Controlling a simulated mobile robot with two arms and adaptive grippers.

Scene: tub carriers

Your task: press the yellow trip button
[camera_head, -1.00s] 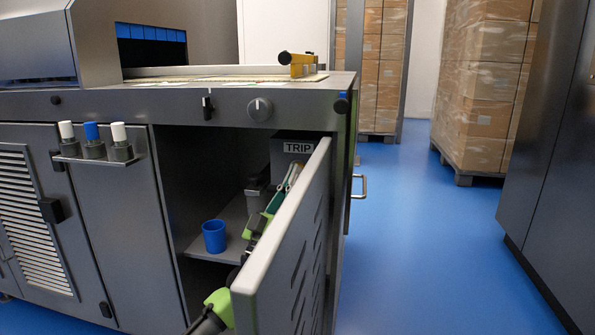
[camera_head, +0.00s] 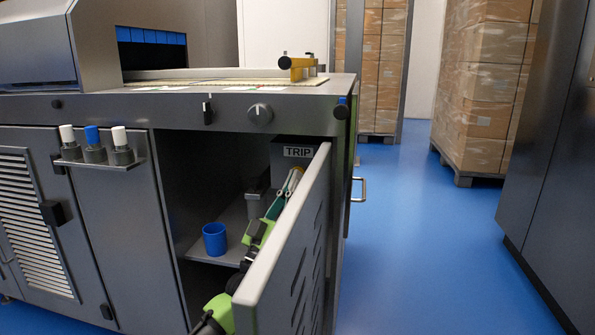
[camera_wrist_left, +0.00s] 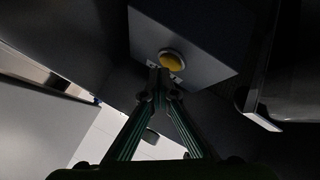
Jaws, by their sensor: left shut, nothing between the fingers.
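The yellow trip button (camera_wrist_left: 173,60) shows in the left wrist view on the face of a grey box (camera_wrist_left: 205,35). In the head view my left gripper (camera_head: 292,181) reaches into the cabinet, partly hidden by the door. My right gripper is not in view.
The open cabinet door (camera_head: 290,240) stands close along the right of my left arm. A blue cup (camera_head: 214,238) stands on the cabinet shelf (camera_head: 205,252). A grey fitting (camera_head: 256,196) stands behind it. The blue floor (camera_head: 420,250) at the right is clear.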

